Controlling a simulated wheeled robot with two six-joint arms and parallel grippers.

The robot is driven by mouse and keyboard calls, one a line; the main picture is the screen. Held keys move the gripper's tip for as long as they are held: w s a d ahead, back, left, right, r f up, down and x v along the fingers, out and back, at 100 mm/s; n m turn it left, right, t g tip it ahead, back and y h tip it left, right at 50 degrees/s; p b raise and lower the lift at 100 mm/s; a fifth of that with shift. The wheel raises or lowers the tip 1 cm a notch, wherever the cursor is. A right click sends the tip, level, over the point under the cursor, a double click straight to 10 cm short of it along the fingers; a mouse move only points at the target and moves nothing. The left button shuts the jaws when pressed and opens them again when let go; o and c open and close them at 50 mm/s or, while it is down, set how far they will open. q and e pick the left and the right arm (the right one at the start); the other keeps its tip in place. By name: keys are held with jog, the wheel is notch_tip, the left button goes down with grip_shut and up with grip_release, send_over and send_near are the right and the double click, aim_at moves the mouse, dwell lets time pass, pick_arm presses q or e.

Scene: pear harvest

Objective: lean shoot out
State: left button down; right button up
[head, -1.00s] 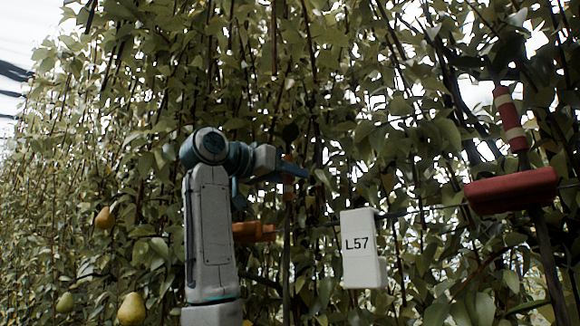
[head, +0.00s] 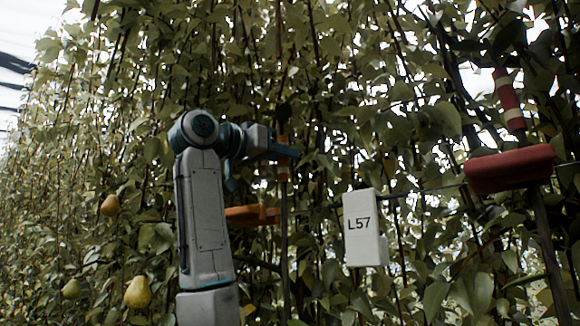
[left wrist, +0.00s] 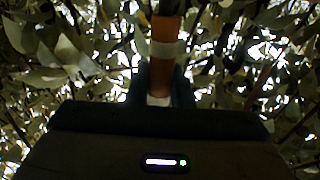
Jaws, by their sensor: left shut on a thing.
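The shoot is an upright dark stem with an orange band (head: 283,144) in the head view. In the left wrist view the orange section with pale rings (left wrist: 165,52) stands upright between the fingers. My left gripper (head: 284,153) is shut around this banded section, and its fingers (left wrist: 166,92) show dark on both sides of it. An orange holder (head: 252,215) sticks out sideways lower down, beside the shoot; my arm hides its left end. My right gripper is not in view.
A white L57 box (head: 362,230) hangs on a wire right of the shoot. Further right are a red bar (head: 508,168) and a red stem with pale rings (head: 508,98). Pears (head: 138,292) hang at lower left. Dense leaves surround everything.

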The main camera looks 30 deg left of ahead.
pick_arm(q)
jog(key=s+f+t+b, duration=0.1)
jog(key=s+b, duration=0.4)
jog(key=s, duration=0.2)
jog(key=s+a+f+m+t+h+b, duration=0.1)
jog(key=s+f+t+b, duration=0.1)
jog(key=s+b, duration=0.3)
jog(key=shift+s+f+t, duration=0.25)
jog(key=shift+s+t, duration=0.05)
jog(key=shift+s, duration=0.7)
jog(key=c, duration=1.3)
grip_release()
jog(key=shift+w, duration=0.1)
jog(key=b+v, duration=0.5)
jog(key=v, duration=0.5)
jog(key=shift+s+a+f, duration=0.15)
jog(key=shift+s+f, duration=0.1)
jog(key=shift+s, duration=0.05)
